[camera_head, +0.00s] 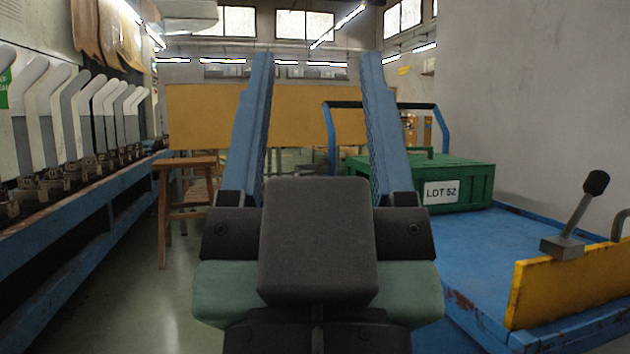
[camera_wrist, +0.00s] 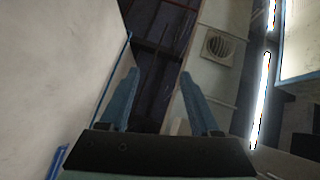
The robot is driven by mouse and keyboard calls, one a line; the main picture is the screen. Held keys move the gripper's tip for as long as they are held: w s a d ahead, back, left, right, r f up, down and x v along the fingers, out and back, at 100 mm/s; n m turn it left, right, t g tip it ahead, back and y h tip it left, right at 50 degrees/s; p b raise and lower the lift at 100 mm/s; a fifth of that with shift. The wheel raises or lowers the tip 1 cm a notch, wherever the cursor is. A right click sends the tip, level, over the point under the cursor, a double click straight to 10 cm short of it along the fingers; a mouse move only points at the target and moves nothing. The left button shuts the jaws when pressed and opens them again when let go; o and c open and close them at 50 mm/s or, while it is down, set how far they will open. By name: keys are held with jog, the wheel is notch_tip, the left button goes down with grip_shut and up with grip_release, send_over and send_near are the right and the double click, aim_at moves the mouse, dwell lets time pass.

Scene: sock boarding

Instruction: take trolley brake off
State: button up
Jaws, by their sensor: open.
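The blue trolley (camera_head: 480,265) stands at the right in the head view. A lever with a black knob (camera_head: 596,183) rises from a small grey block on its yellow end plate (camera_head: 570,284); the lever leans up to the right. My gripper (camera_head: 317,62) is in the middle of the head view, its two blue fingers spread wide with nothing between them. It is well to the left of the lever and apart from it. In the wrist view my gripper (camera_wrist: 158,80) points at the ceiling and upper wall; the trolley's lever is not seen there.
A green crate marked LOT 52 (camera_head: 462,192) sits on the trolley, by its blue push handle (camera_head: 443,128). A wooden stool (camera_head: 165,205) and a long blue bench (camera_head: 70,235) with several upright sock boards (camera_head: 70,110) are at the left. A pale wall (camera_head: 530,100) borders the trolley.

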notch_tip(320, 180, up, 9)
jog(key=p, duration=0.8)
jog(key=shift+r+p, duration=0.2)
jog(key=shift+p, duration=0.15)
grip_shut()
notch_tip(320, 180, up, 16)
jog(key=p, duration=1.6)
